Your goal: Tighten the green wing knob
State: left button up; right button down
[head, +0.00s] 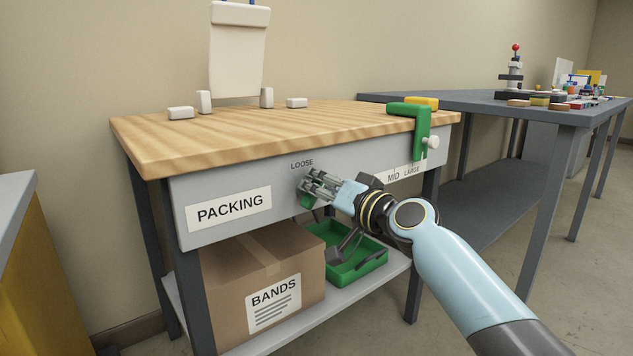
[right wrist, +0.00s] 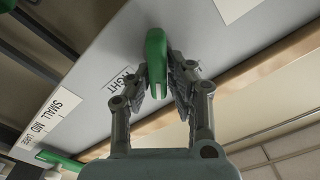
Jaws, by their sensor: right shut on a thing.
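The green wing knob (right wrist: 156,48) is on the grey front panel of the packing bench. In the head view only a bit of the green knob (head: 307,201) shows below the fingers. My right gripper (head: 314,184) reaches the panel below the word LOOSE. In the right wrist view the right gripper (right wrist: 161,88) has one finger on each side of the knob's wing, shut on it. A label (right wrist: 121,80), partly hidden by a finger and seeming to read TIGHT, is beside the knob. My left gripper is not in view.
A green clamp (head: 423,132) grips the bench's right corner, near a SMALL, MID, LARGE label (right wrist: 50,118). Below, a cardboard box (head: 235,268) marked BANDS and a green tray (head: 365,268) stand on the shelf. A dark table (head: 470,104) stands at the right.

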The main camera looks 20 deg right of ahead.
jog(key=m, duration=0.4)
jog(key=m+p, duration=0.1)
jog(key=m, duration=0.1)
jog(key=shift+w+d+f, duration=0.15)
jog(key=shift+d+f, duration=0.05)
jog(key=shift+d, duration=0.15)
pick_arm(q)
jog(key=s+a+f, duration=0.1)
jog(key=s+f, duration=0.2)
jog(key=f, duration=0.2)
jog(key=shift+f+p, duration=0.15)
jog(key=shift+p, duration=0.3)
pick_arm(e)
jog(key=shift+f+m, duration=0.2)
jog(key=shift+m, duration=0.9)
jog(key=shift+f+m, duration=0.2)
jog(key=shift+m, duration=0.9)
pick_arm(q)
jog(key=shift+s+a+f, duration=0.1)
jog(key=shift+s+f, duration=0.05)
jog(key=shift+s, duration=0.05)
pick_arm(e)
jog(key=c, duration=1.3)
grip_release()
jog(key=shift+w+a+f, duration=0.1)
jog(key=shift+f, duration=0.05)
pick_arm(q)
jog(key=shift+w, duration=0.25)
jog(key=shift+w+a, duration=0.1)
